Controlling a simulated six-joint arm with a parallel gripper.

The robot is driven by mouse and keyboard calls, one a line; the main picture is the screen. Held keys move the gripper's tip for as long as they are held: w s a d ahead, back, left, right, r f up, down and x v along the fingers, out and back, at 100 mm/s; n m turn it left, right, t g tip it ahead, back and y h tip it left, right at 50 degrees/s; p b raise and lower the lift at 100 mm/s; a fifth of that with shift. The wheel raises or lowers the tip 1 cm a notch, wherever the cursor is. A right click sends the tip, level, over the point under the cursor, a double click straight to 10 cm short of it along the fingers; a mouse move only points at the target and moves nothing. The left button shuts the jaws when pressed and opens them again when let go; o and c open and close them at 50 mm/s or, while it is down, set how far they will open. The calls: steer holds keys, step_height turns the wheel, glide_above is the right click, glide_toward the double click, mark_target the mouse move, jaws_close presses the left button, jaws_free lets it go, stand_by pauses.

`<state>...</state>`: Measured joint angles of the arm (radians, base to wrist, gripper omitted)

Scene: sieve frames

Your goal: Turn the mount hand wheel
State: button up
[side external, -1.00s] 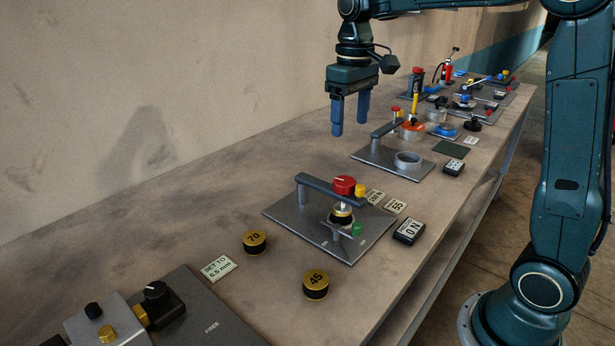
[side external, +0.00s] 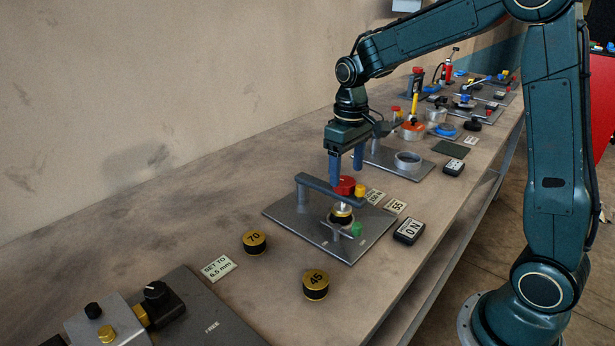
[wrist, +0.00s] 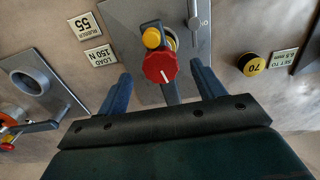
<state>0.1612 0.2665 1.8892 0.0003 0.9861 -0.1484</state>
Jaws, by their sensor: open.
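The hand wheel, a red knob with a white pointer line (side external: 346,188), sits at the arm of a grey mount (side external: 316,186) on a steel plate (side external: 299,222). My gripper (side external: 347,178) is open, its two blue fingers pointing down at the red wheel. In the wrist view the red wheel (wrist: 160,66) lies between the open fingers (wrist: 161,74), with a gap on each side. I cannot tell if the fingertips reach down to its height. A yellow knob (side external: 360,190) is beside the wheel. A black and gold weight (side external: 342,217) is under the arm.
A green button (side external: 356,229) is on the plate's front side. Weights marked 70 (side external: 254,242) and 45 (side external: 316,284) stand on the bench to the left. A black display box (side external: 409,231) lies at right. Other fixtures stand farther back along the bench.

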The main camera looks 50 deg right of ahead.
steer(key=shift+f, duration=1.25)
steer(key=c, duration=1)
steer(key=shift+m, duration=0.5)
steer(key=m, duration=0.2)
steer(key=shift+m, duration=0.3)
steer(key=m, duration=0.4)
steer(key=shift+w+a, duration=0.1)
